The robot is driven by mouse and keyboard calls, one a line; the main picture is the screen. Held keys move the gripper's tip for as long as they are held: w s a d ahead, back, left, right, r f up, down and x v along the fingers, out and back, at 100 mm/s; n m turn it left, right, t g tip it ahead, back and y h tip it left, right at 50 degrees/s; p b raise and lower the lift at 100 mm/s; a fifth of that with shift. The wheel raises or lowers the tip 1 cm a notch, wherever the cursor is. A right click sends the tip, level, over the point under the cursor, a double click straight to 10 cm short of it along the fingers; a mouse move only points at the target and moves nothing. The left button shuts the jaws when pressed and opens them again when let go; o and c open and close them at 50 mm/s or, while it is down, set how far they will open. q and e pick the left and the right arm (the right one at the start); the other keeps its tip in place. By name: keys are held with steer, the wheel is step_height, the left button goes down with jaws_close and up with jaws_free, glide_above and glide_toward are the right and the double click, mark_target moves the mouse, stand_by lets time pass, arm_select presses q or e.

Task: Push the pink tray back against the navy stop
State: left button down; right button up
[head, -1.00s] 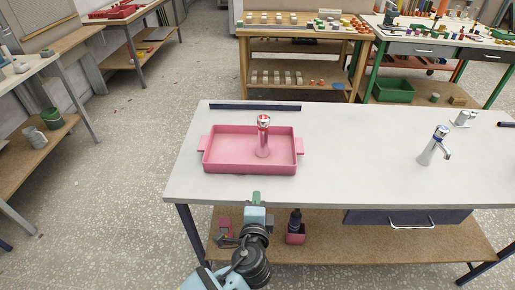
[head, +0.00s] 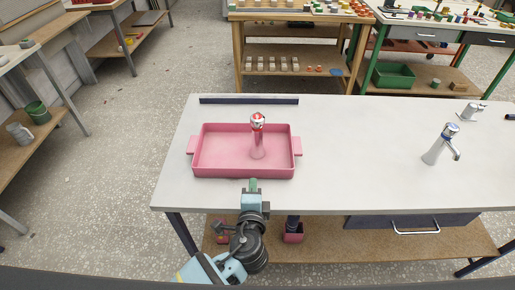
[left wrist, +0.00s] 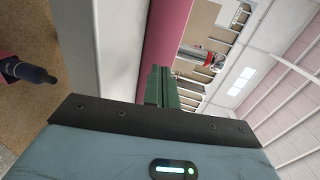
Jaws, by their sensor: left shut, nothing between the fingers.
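The pink tray (head: 215,172) lies flat on the white table, with a handle at each end. My right gripper is not in view.
A chrome tap (head: 440,145) stands on the right of the white table (head: 350,150). Below are a navy drawer (head: 410,222) and a wooden shelf (head: 350,240). The tabletop between tray and chrome tap is clear.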

arm_select(q)
steer(key=shift+w, duration=0.25)
steer(key=shift+w+f, duration=0.15)
steer(key=shift+w, duration=0.15)
steer(key=shift+w+a, duration=0.1)
steer(key=shift+w, duration=0.1)
steer(key=shift+s, duration=0.1)
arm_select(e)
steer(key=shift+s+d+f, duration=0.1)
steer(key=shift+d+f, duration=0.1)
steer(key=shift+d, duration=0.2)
